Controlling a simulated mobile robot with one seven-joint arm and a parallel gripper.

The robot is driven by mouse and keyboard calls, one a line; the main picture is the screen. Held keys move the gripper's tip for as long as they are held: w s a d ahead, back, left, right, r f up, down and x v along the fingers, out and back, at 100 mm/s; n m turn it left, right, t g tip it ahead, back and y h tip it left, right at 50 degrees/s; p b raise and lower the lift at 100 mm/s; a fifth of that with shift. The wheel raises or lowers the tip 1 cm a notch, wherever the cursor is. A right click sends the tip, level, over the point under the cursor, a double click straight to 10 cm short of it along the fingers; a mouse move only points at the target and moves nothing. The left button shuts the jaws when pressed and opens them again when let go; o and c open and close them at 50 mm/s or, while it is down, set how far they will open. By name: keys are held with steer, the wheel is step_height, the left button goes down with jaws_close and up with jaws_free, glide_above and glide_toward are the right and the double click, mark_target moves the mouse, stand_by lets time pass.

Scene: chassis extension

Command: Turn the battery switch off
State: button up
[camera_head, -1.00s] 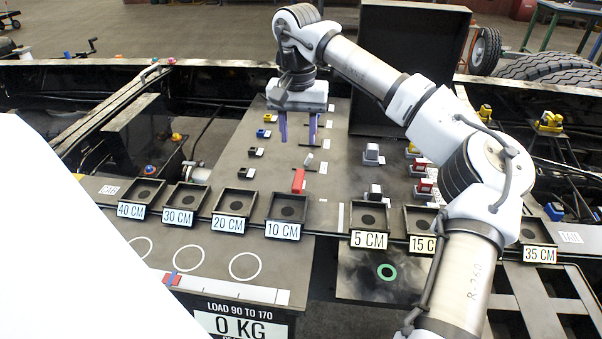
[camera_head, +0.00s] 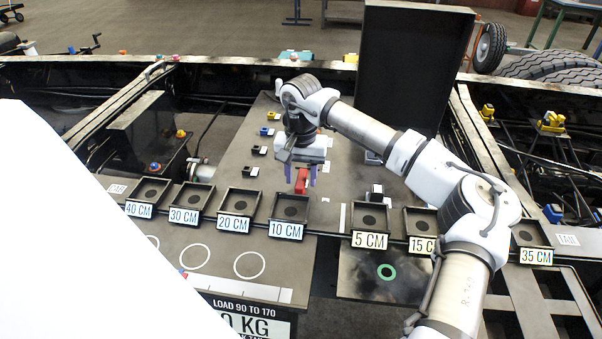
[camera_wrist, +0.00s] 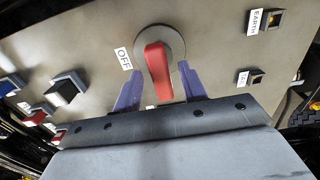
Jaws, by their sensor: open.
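The battery switch is a red lever (camera_head: 301,181) on a grey round base on the grey panel (camera_head: 232,165). In the wrist view the red lever (camera_wrist: 158,75) stands nearly upright, with an "OFF" label (camera_wrist: 123,58) to the left of its base. My gripper (camera_head: 300,173) is open, with its purple fingers around the lever. In the wrist view my gripper (camera_wrist: 161,74) has one finger on each side of the lever, with a gap visible on both sides. Whether the fingers are at the lever's height is hard to tell.
Small labelled connectors, such as one marked "EARTH" (camera_wrist: 275,20), sit right of the switch. Blue and black connectors (camera_wrist: 68,88) are to its left. A row of labelled trays, including 10 CM (camera_head: 285,231), lies in front. A tall black panel (camera_head: 412,70) stands behind.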

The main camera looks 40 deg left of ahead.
jaws_close()
steer(key=shift+m, duration=0.3)
steer(key=m+b, duration=0.2)
steer(key=m, duration=0.1)
steer(key=shift+w+d, duration=0.1)
steer(key=m+b, duration=0.2)
steer(key=m, duration=0.3)
steer(key=m+b, duration=0.1)
steer(key=m, duration=0.3)
steer(key=shift+d+m, duration=0.15)
steer(key=shift+m, duration=0.15)
steer(key=shift+d+m+b, duration=0.1)
steer(key=shift+m+b, duration=0.6)
steer(key=shift+m, duration=1.7)
